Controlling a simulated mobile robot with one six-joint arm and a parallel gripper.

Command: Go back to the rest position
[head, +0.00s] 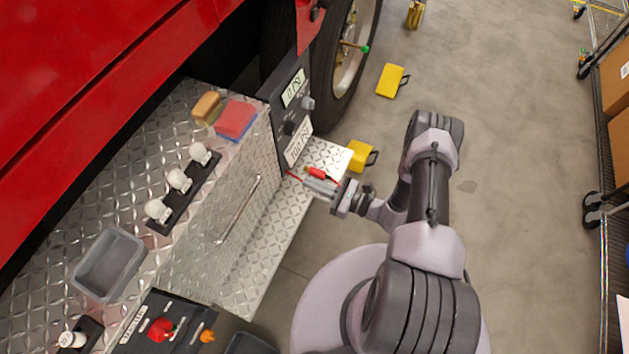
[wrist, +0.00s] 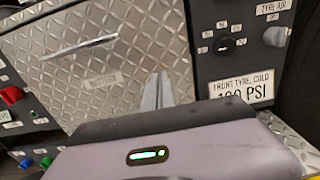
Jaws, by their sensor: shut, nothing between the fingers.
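My gripper (head: 308,184) is at the end of my arm, just right of the diamond-plate bumper and over its step (head: 328,155). In the wrist view my gripper (wrist: 156,90) shows as two metal fingers close together, with nothing between them. They point toward the plate front with its long handle (wrist: 80,45). A small red object (head: 317,172) shows right beside the fingers in the head view; I cannot tell whether it touches them.
A dark panel (head: 291,115) with a gauge display and a PSI label stands beside the tyre (head: 340,85). A yellow chock (head: 360,155) is close behind. Open floor (head: 520,220) lies right.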

